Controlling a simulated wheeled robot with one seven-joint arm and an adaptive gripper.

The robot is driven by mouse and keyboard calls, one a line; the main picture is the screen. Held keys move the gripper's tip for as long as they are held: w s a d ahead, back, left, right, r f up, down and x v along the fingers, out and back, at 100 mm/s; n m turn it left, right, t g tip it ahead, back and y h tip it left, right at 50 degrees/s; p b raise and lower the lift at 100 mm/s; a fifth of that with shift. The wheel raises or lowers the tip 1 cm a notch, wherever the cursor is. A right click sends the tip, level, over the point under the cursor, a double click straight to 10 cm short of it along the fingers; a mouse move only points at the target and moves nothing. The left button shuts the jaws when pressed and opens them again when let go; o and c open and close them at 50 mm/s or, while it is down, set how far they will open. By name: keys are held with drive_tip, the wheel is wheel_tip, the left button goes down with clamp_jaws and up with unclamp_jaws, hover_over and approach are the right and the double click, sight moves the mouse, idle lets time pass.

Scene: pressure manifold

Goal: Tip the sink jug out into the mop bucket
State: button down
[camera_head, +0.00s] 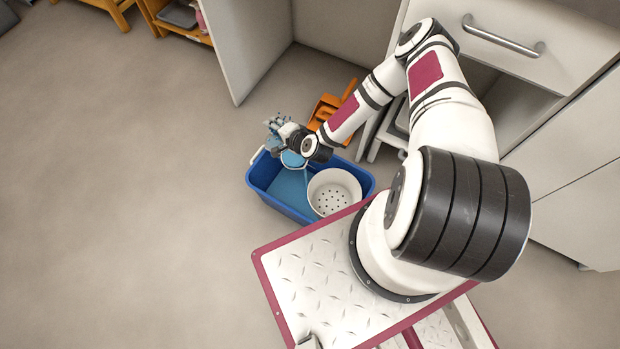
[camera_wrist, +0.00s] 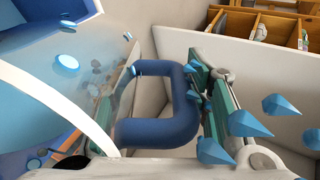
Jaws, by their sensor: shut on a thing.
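The mop bucket (camera_head: 262,192) is a blue oblong tub on the floor, with a white perforated basket (camera_head: 334,192) in its right part and a lighter blue surface in its left part. My gripper (camera_head: 287,136) is over the bucket's back left side, shut on the jug's handle. The jug (camera_head: 292,159) is small and partly hidden in the head view and looks tipped over the bucket. The wrist view shows its thick blue handle (camera_wrist: 158,132) between my green-padded fingers and its see-through wall (camera_wrist: 98,75). Blue discs and pointed blue pieces show around it.
Orange items (camera_head: 330,108) stand just behind the bucket. A pale cabinet with an open bay and a drawer (camera_head: 500,38) rises behind my arm. Wooden shelving (camera_head: 178,22) is at the back left. The floor to the left is clear.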

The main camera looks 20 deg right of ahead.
drive_tip(key=shift+s+d+r+t+b, duration=0.2)
drive_tip(key=shift+s+t+b, duration=0.15)
drive_tip(key=shift+t+b, duration=0.2)
idle(1.1)
drive_tip(key=shift+s+d+r+t+y+b, duration=0.15)
drive_tip(key=shift+s+r+t+y+b, duration=0.25)
drive_tip(key=shift+s+r+t+b, duration=0.45)
idle(1.5)
drive_tip(key=shift+s+d+r+t+b, duration=0.3)
drive_tip(key=shift+s+r+b, duration=0.2)
drive_tip(key=shift+s, duration=0.25)
drive_tip(key=shift+s+d+r+t+b, duration=0.15)
drive_tip(key=shift+s+r+t+b, duration=0.25)
drive_tip(key=shift+s+b, duration=0.25)
idle(0.5)
drive_tip(key=shift+s+d+r+t+y+b, duration=0.15)
drive_tip(key=shift+s+r+t+y+b, duration=0.15)
drive_tip(key=shift+s+b, duration=0.2)
drive_tip(key=shift+s+d+r+t+y+b, duration=0.15)
drive_tip(key=shift+s+t+b, duration=0.25)
drive_tip(key=shift+b, duration=0.2)
